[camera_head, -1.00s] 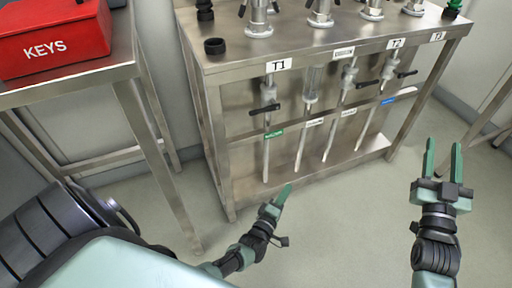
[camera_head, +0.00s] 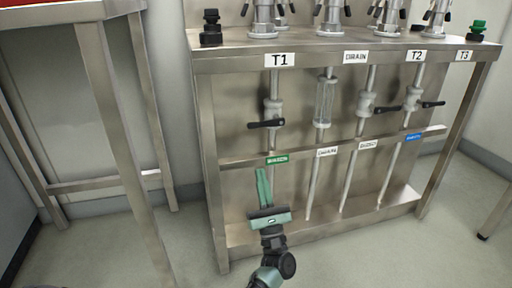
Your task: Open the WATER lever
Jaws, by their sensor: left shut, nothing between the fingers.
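Black levers sit on vertical pipes under the steel bench. The left lever (camera_head: 266,124) lies crosswise on the pipe below the T1 sign, above a green label (camera_head: 277,160). The middle lever (camera_head: 388,109) and the right lever (camera_head: 433,104) also lie nearly level. A blue label (camera_head: 413,137) is on the pipe farthest right. I cannot read WATER on any label. My left gripper (camera_head: 263,172) is shut and empty, pointing up just below the green label, apart from the left lever. My right gripper is out of view.
The steel bench (camera_head: 230,63) has a crossbar (camera_head: 235,163) carrying the labels and a low shelf beneath. Metal valve fittings and black and green knobs stand on top. A steel table (camera_head: 118,120) is at the left. Floor is free in front.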

